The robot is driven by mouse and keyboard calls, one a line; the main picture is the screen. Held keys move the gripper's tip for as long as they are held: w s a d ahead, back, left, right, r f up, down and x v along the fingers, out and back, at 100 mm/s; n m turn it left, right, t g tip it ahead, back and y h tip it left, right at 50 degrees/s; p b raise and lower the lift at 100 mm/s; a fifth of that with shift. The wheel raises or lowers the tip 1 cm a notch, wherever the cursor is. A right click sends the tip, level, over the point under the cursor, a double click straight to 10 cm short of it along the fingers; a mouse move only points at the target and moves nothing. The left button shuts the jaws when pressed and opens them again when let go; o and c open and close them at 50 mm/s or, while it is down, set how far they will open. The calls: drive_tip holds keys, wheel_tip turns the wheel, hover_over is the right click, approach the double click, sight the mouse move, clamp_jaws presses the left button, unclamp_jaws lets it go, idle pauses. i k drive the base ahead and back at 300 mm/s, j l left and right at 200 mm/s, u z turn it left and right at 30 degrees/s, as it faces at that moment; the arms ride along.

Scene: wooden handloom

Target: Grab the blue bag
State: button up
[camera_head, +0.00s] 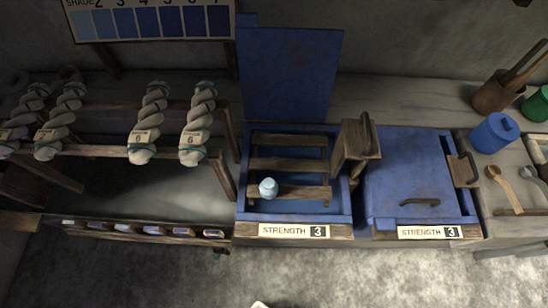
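A rounded bright blue object (495,132) stands at the right on the counter, beside a green one. It looks like a bag or a small tub; I cannot tell which. A small pale blue, jar-like item (268,188) sits on the wooden slats inside the open blue vat. I cannot make out my gripper in this view. A small white shape shows at the bottom edge, too cut off to identify.
The open vat (243,205) has its blue lid (290,75) raised behind. A closed blue vat (405,175) stands right of it. Twisted yarn hanks (150,125) hang at left. A wooden scoop (505,188) and brown pot (493,97) are at right. The front floor is mostly clear.

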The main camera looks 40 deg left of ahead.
sight(268, 188)
drive_tip(key=u, duration=1)
drive_tip(key=k+l+u, duration=0.15)
drive_tip(key=i+l, duration=0.05)
drive_tip(key=l, duration=0.05)
